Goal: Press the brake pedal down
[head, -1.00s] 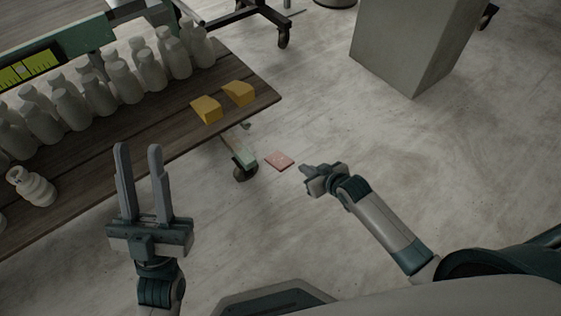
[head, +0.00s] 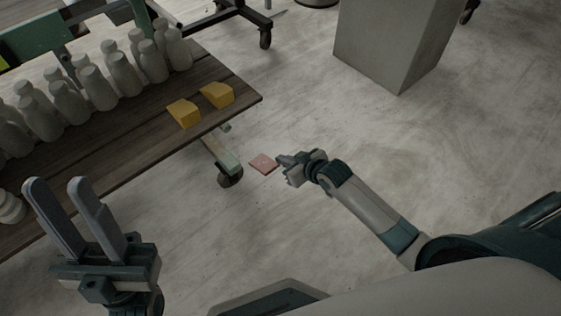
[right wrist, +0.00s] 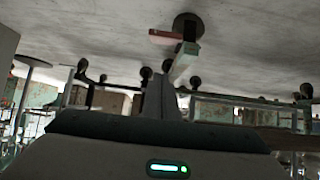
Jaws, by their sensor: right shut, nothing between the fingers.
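The brake pedal (head: 264,164) is a small flat reddish plate low over the floor, beside the caster (head: 230,176) at the near end of the table. In the right wrist view the pedal (right wrist: 166,38) sticks out to the left of the caster wheel (right wrist: 186,22). My right gripper (head: 282,160) is shut and empty, with its tips just right of the pedal; whether they touch it I cannot tell. Its shut fingers also show in the right wrist view (right wrist: 160,82). My left gripper (head: 56,184) is open and empty, at the lower left near the table edge.
A grey box-shaped pillar (head: 390,45) stands at the back.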

